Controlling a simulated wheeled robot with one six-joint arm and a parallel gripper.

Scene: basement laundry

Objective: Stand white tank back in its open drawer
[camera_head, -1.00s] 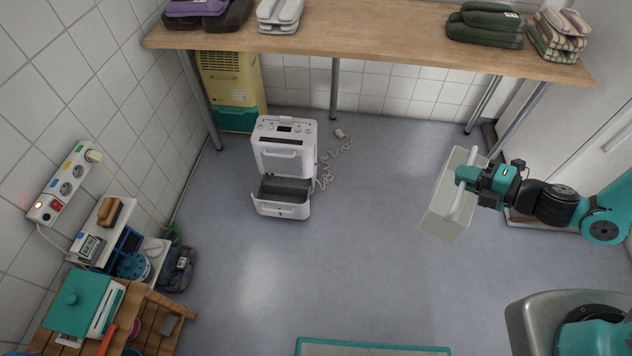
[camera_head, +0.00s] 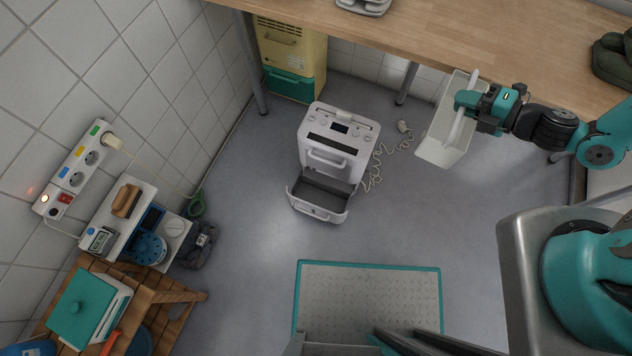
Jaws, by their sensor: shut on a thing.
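The white tank (camera_head: 441,147) hangs from my gripper (camera_head: 467,104), which is shut on the tank's white bar handle. The tank is in the air, slightly tilted, with its open top showing. The white dehumidifier (camera_head: 340,133) stands on the floor to the left of the tank. Its open drawer (camera_head: 319,211) sticks out at the bottom front and looks empty, with a dark grey inside. The tank is apart from the drawer, to its right and higher in the picture.
A wooden worktop (camera_head: 470,40) on metal legs runs along the back, close to the tank. A pale cord (camera_head: 376,165) lies right of the dehumidifier. A yellow and teal unit (camera_head: 291,58) stands behind. A teal-edged mat (camera_head: 366,300) lies in front. Floor around the drawer is clear.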

